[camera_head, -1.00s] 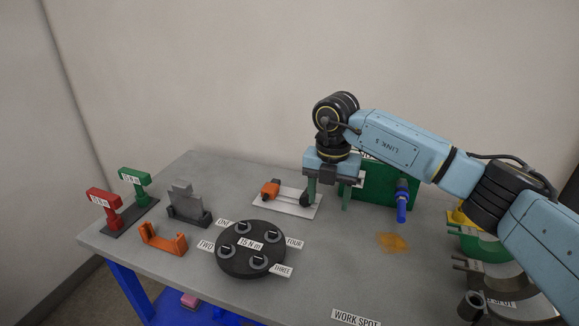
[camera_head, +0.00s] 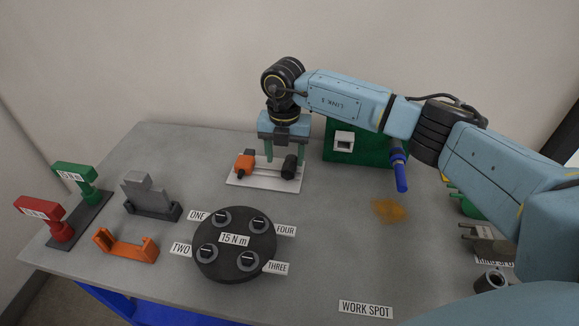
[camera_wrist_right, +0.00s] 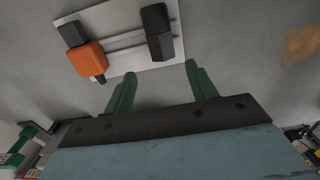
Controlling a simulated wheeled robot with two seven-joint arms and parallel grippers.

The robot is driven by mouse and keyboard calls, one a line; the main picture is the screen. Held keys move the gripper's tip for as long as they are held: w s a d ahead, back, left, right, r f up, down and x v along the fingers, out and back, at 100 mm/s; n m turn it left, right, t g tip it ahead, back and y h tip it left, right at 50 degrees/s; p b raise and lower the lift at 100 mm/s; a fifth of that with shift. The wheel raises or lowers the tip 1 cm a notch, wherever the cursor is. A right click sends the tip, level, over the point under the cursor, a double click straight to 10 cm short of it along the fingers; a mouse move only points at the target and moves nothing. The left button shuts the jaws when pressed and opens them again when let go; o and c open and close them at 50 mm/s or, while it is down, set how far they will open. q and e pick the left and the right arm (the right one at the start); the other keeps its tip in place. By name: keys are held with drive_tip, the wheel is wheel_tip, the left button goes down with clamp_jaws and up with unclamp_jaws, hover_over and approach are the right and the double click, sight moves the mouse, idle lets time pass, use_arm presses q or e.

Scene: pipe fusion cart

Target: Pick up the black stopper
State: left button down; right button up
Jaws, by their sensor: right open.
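The black stopper (camera_head: 290,167) appears to be the dark block at the right end of the white plate (camera_head: 240,184). In the right wrist view, the stopper (camera_wrist_right: 157,30) stands just beyond the fingertips, in line with the gap between them. My right gripper (camera_head: 286,158) is open and points down over the plate, its green fingers apart. In the right wrist view, nothing is between the fingers (camera_wrist_right: 160,70). My left gripper is not in view.
An orange block (camera_head: 244,165) with a small dark part shares the plate. A green box (camera_head: 345,155) stands behind at the right. A round black holder (camera_head: 234,268) sits in front, with a grey bracket (camera_head: 150,193) to its left.

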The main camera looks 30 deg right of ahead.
sight(288, 166)
drive_tip(key=f, duration=0.3)
drive_tip(key=d+f, duration=0.1)
drive_tip(key=f, duration=0.1)
drive_tip(key=shift+w+d, duration=0.1)
drive_tip(key=shift+w, duration=0.15)
drive_tip(key=shift+f, duration=0.3)
drive_tip(key=c, duration=1.1)
